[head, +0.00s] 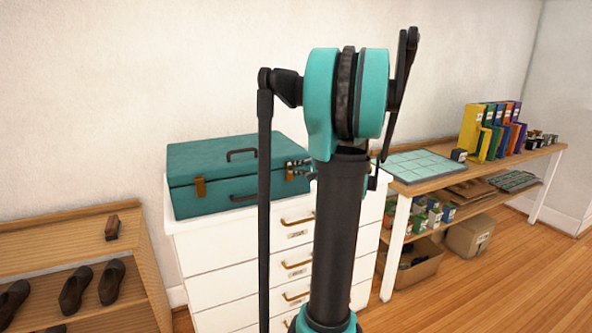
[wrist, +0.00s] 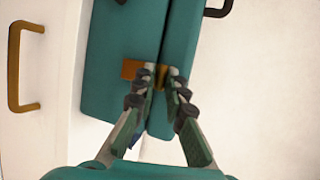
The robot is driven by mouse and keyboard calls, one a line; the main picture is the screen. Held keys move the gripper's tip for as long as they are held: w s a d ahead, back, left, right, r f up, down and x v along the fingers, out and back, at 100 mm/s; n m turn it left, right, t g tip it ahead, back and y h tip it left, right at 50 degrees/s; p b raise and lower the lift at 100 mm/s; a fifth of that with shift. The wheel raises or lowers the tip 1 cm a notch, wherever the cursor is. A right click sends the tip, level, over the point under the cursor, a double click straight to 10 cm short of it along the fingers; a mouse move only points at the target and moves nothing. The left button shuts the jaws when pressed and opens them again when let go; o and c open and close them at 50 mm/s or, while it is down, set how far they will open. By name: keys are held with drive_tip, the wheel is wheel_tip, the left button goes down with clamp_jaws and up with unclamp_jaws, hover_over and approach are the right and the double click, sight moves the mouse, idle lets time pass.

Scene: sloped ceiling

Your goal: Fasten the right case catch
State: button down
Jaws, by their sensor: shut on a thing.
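A teal case (head: 225,170) lies on a white drawer unit, its lid down. My gripper (head: 302,168) is at the right end of its front, partly behind my own arm in the head view. In the wrist view, my gripper (wrist: 160,74) is shut on the brass right catch (wrist: 130,69), with both fingertips at its outer end beside the dark lid seam. The fingers hide part of the catch, so I cannot tell whether it is fastened. The left catch (head: 200,187) shows as a brass piece on the case front.
The white drawer unit (head: 260,254) has brass pulls. A shoe rack (head: 90,221) with a brush stands at left. At right, a wooden bench (head: 439,181) bears a tray and coloured binders. Wooden floor is open at front right.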

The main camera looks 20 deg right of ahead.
drive_tip(key=shift+w+r+g, duration=0.15)
drive_tip(key=shift+w+g, duration=0.1)
drive_tip(key=shift+g, duration=0.05)
drive_tip(key=c, duration=1.6)
unclamp_jaws()
drive_tip(key=v, duration=1.2)
drive_tip(key=shift+a, duration=0.1)
drive_tip(key=shift+c, duration=0.5)
